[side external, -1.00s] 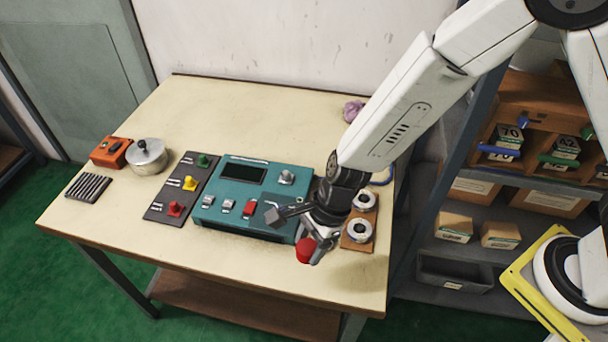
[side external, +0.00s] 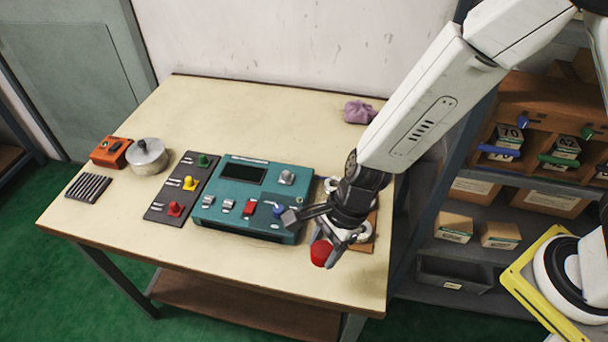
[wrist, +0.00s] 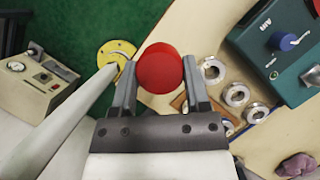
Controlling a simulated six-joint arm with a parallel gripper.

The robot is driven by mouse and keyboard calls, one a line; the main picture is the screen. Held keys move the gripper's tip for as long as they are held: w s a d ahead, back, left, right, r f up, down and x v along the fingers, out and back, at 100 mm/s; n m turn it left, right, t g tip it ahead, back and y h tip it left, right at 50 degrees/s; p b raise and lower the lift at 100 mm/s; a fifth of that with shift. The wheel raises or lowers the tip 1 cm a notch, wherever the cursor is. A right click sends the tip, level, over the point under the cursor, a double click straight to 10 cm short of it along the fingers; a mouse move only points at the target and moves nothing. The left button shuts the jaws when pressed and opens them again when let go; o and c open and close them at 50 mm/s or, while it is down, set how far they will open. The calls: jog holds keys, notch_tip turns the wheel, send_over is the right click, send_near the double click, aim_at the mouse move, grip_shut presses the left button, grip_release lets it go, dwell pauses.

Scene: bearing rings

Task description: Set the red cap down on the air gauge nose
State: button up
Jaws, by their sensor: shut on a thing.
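My gripper (side external: 325,243) is shut on the red cap (side external: 321,254) and holds it over the front right part of the table. In the wrist view the round red cap (wrist: 160,68) sits between the two fingertips. Metal rings (wrist: 236,94) lie to the right of the cap in that view, several of them in a row. In the side view my gripper partly covers the rings. A teal gauge box (side external: 243,182) with a screen and switches stands left of my gripper. I cannot pick out the air gauge nose for sure.
A dark panel (side external: 168,212) with green, yellow and red knobs lies left of the teal box. A lidded silver pot (side external: 148,157), an orange box (side external: 110,150) and a purple cloth (side external: 359,112) are farther off. The table front (side external: 230,268) is clear.

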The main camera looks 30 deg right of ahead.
jog(key=shift+w, duration=0.6)
jog(key=w+m+t, duration=0.1)
jog(key=w+m, duration=0.2)
jog(key=w, duration=1)
jog(key=m+t, duration=0.1)
jog(key=m, duration=0.2)
send_over(287, 172)
jog(key=s, duration=0.1)
jog(key=shift+s+a+f, duration=0.1)
jog(key=shift+a+f, duration=0.2)
jog(key=shift+f, duration=0.1)
jog(key=shift+w+d+h, duration=0.3)
jog(key=shift+w+d, duration=0.1)
jog(key=shift+w, duration=0.15)
jog(key=shift+f, duration=0.15)
jog(key=shift+f, duration=1.8)
jog(key=shift+f, duration=1.75)
